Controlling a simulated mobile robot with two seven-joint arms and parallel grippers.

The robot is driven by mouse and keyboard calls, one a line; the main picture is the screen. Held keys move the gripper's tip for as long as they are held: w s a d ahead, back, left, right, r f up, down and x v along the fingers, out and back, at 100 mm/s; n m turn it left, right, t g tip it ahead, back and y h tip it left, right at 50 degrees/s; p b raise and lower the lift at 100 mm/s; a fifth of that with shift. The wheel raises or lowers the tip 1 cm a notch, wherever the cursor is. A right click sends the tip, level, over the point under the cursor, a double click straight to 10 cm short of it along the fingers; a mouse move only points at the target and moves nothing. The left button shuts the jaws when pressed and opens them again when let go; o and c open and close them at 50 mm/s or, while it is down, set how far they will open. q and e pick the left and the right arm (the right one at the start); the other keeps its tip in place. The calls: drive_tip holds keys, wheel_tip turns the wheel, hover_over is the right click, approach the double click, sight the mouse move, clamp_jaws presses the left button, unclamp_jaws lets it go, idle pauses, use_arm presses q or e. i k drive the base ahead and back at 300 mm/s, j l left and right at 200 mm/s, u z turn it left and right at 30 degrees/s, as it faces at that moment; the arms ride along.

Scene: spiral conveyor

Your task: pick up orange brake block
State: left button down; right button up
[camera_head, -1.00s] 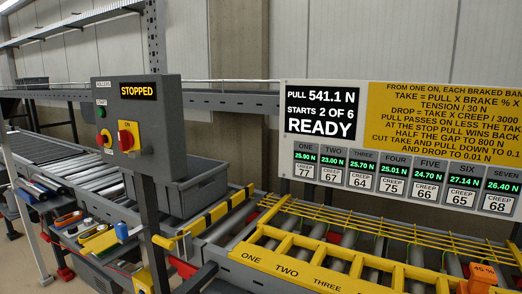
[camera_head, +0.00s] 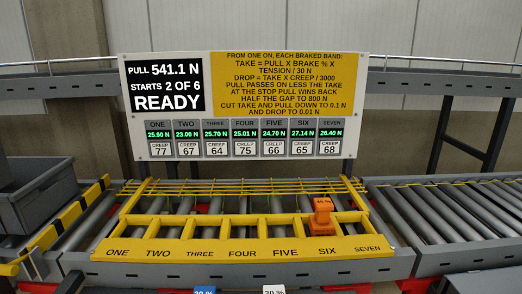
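The orange brake block (camera_head: 321,217) sits on the yellow frame with numbered bays, at the bay marked SIX. A percentage label on its top is too small to read surely. Neither of my grippers shows in the head view.
The yellow frame (camera_head: 185,246), labelled ONE to SEVEN, lies over the conveyor rollers. A sign board (camera_head: 290,85) stands behind it and reads READY, pull 541.1 N. Blue (camera_head: 204,291) and white (camera_head: 273,290) labelled blocks show at the bottom edge. A grey bin (camera_head: 40,195) is at left.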

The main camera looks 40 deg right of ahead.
sight(320, 224)
drive_tip(key=z, duration=1.8)
